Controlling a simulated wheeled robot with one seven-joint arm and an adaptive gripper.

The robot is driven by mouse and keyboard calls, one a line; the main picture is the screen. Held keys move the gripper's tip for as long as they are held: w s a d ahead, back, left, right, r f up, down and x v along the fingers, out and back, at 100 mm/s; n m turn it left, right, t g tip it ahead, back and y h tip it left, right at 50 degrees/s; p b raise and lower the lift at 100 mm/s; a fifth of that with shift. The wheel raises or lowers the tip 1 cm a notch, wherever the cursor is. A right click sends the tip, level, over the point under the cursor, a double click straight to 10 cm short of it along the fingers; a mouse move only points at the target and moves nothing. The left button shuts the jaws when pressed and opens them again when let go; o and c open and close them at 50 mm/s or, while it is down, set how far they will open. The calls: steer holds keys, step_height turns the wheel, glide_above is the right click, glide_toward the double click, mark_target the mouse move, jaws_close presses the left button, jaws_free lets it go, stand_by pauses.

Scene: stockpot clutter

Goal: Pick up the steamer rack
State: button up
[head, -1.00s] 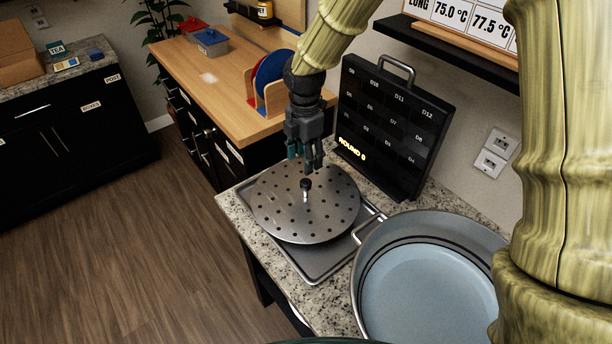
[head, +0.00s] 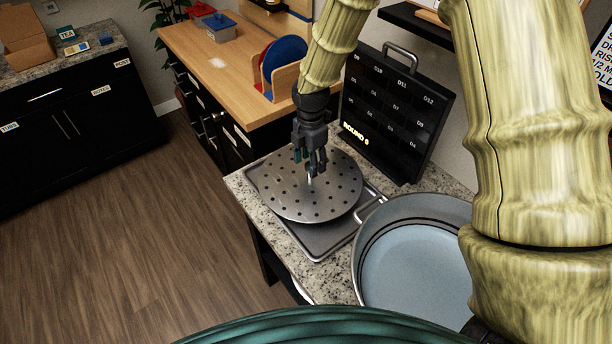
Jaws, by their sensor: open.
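The steamer rack (head: 285,200) is a round grey metal disc with many small holes and a short central post. It rests on a grey metal tray (head: 317,246) on the granite counter. My gripper (head: 311,172) points down over the middle of the rack, its fingers around or just in front of the central knob. The fingers hide the knob, and only a bit of the pale post (head: 310,181) shows below them. The gripper is open. I cannot tell whether a finger touches the knob.
A large stockpot (head: 415,262) stands right of the tray, its handle (head: 370,207) close to the tray's edge. A black panel (head: 398,115) with a handle stands behind. A wooden counter (head: 225,75) with a plate holder (head: 283,75) lies behind left. Open floor is at left.

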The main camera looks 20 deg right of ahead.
steer(key=shift+s+d+f, duration=0.15)
steer(key=shift+s+f, duration=0.05)
steer(key=shift+s, duration=0.15)
steer(key=shift+w+f+p, duration=0.2)
steer(key=shift+f, duration=0.45)
steer(key=shift+w+f+p, duration=0.2)
steer(key=shift+f, duration=0.45)
steer(key=shift+s+r, duration=0.15)
steer(key=shift+s, duration=0.1)
steer(key=shift+w, duration=0.15)
steer(key=c, duration=0.8)
jaws_close()
